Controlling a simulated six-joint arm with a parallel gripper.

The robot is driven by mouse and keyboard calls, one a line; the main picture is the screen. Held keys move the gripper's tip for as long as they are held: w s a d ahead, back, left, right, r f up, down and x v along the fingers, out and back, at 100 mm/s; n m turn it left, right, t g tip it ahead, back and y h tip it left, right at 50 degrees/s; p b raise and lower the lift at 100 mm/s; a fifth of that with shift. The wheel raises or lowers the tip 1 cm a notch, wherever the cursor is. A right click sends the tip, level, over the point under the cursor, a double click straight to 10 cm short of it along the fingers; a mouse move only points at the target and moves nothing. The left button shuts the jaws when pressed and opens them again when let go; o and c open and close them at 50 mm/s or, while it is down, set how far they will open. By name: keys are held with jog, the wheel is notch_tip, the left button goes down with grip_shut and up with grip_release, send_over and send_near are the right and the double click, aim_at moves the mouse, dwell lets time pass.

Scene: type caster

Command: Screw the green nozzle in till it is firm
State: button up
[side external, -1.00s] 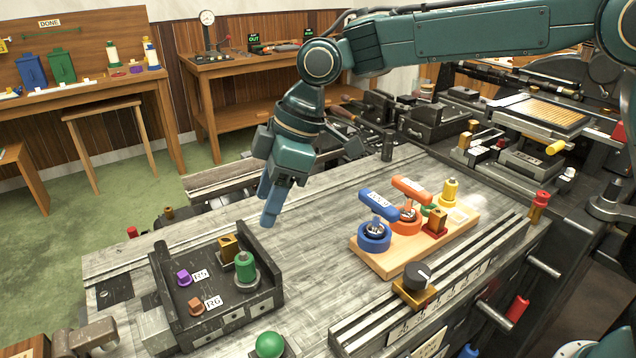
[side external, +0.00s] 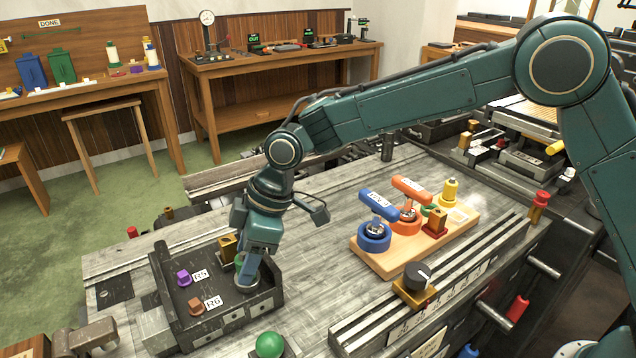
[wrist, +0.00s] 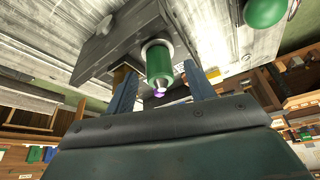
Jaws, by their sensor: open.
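The green nozzle (side external: 239,261) stands upright at the right side of the dark tray (side external: 262,303), mostly hidden behind my fingers in the side view. In the wrist view the green nozzle (wrist: 159,64) shows as a green cylinder with a pale ring at its base. My gripper (side external: 247,277) points down over it. In the wrist view my gripper (wrist: 160,72) is open, with one blue finger on each side of the nozzle. A gap shows between the nozzle and each finger.
The tray also holds a purple piece (side external: 184,277), a brown piece (side external: 196,306) and a brass block (side external: 228,247) close to the nozzle. A green ball knob (side external: 270,345) is in front. A wooden board (side external: 398,262) with coloured parts lies to the right.

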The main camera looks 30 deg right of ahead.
jog(key=shift+w+a+f, duration=0.1)
jog(key=shift+a+f, duration=0.15)
jog(key=shift+f, duration=0.4)
grip_shut()
jog(key=shift+c, duration=1.6)
grip_release()
jog(key=n, duration=0.2)
jog(key=shift+w+n+g, duration=0.1)
jog(key=shift+n+g, duration=0.2)
jog(key=shift+g, duration=0.1)
jog(key=n+g, duration=0.1)
jog(key=n, duration=0.3)
jog(key=shift+g, duration=0.4)
jog(key=n+g, duration=0.1)
jog(key=n, duration=0.2)
jog(key=n+g+h, duration=0.1)
jog(key=n, duration=0.2)
